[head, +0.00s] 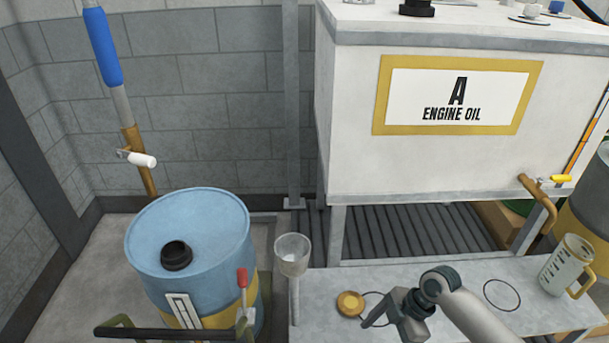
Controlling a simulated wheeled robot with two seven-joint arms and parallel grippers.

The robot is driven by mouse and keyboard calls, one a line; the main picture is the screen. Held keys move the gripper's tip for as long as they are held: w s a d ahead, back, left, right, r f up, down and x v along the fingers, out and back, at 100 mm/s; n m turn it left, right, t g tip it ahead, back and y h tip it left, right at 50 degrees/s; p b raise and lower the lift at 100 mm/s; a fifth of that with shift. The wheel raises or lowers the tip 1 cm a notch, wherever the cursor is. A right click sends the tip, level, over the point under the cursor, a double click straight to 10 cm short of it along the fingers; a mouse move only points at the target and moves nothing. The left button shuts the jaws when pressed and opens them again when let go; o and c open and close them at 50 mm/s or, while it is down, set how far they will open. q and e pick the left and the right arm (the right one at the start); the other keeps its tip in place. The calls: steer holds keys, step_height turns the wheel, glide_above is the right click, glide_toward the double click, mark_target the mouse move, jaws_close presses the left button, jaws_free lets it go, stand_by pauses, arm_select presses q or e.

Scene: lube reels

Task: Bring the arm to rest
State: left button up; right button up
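My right arm comes in from the lower right over the grey bench (325,288). Its gripper (384,322) hangs above the bench, just right of a round brass cap (350,303), and appears apart from it. Nothing can be seen held in it, but the angle does not show clearly whether the fingers are open or shut. My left gripper is not in view.
A measuring jug (567,264) stands at the bench's right end, near a dark ring outline (502,295). A funnel cup (292,255) stands at the left end. A blue drum (215,225) is left; the white engine oil tank (430,165) rises behind.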

steer(key=s+a+f+m+t+h, duration=0.1)
steer(key=s+a+m+t, duration=0.1)
steer(key=s+m, duration=0.3)
steer(key=s+a+f+m+t, duration=0.1)
steer(key=s+a+m, duration=0.15)
steer(key=s, duration=0.45)
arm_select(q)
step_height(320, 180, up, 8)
arm_select(e)
steer(key=s+d+r+m+t+h, duration=0.2)
steer(key=s+d+r+m+h, duration=0.2)
steer(key=s+d+m, duration=0.6)
arm_select(q)
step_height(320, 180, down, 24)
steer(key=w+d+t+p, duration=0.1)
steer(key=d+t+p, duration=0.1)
steer(key=p, duration=0.8)
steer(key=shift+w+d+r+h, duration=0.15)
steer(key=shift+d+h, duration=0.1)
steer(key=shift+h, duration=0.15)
arm_select(e)
steer(key=a+f, duration=0.2)
steer(key=f, duration=1)
steer(key=w+a+f+t, duration=0.1)
steer(key=a+f, duration=0.1)
steer(key=f, duration=1)
steer(key=shift+a+t+y, duration=0.15)
steer(key=shift+t+y, duration=0.15)
steer(key=shift+y, duration=0.1)
steer(key=shift+w, duration=0.1)
